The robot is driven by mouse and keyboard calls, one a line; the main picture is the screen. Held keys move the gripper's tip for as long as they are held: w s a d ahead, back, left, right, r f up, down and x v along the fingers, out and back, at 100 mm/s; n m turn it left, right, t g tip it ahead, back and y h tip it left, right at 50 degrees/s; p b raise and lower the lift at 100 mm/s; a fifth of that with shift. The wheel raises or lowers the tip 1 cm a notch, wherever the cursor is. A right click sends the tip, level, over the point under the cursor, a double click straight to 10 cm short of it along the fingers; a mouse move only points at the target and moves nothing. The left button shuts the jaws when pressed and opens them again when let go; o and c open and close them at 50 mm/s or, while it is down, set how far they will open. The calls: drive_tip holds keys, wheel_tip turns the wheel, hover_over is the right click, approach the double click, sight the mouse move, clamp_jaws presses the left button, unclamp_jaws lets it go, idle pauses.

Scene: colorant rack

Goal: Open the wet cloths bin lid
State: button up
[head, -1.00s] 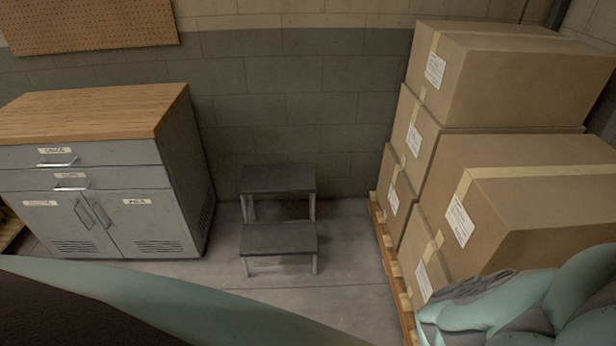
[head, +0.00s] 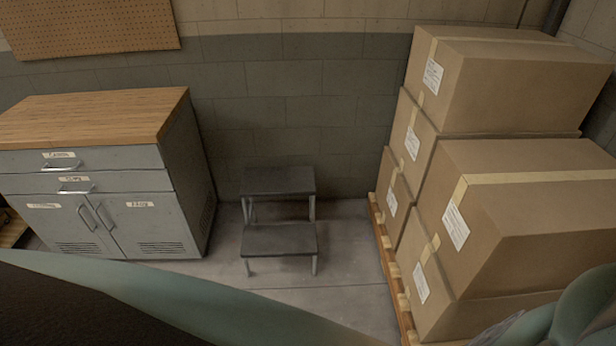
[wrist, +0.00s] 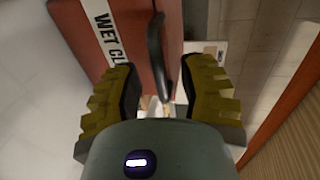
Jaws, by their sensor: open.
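The wet cloths bin is a red box with a white label reading "WET CL" (wrist: 105,28), cut off at the top of the wrist view. Its red face (wrist: 125,22) carries a dark curved handle (wrist: 157,55). My gripper (wrist: 158,85) is open, with one yellow-and-black finger to the left of the handle and the other to the right. The handle's lower end appears between the fingers; I cannot tell whether either touches it. Whether the lid is shut cannot be told from this view. The bin is not in the head view.
In the head view a grey cabinet with a wooden top (head: 90,115) stands left. A step stool (head: 280,240) stands by the wall. Cardboard boxes (head: 500,80) are stacked on a pallet (head: 390,260) at right. A reddish-brown surface (wrist: 285,115) lies right in the wrist view.

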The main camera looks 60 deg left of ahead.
drive_tip(key=shift+w+d+f, duration=0.1)
drive_tip(key=shift+w+d, duration=0.2)
drive_tip(key=shift+w, duration=0.1)
drive_tip(key=shift+o, duration=0.2)
clamp_jaws()
idle(0.4)
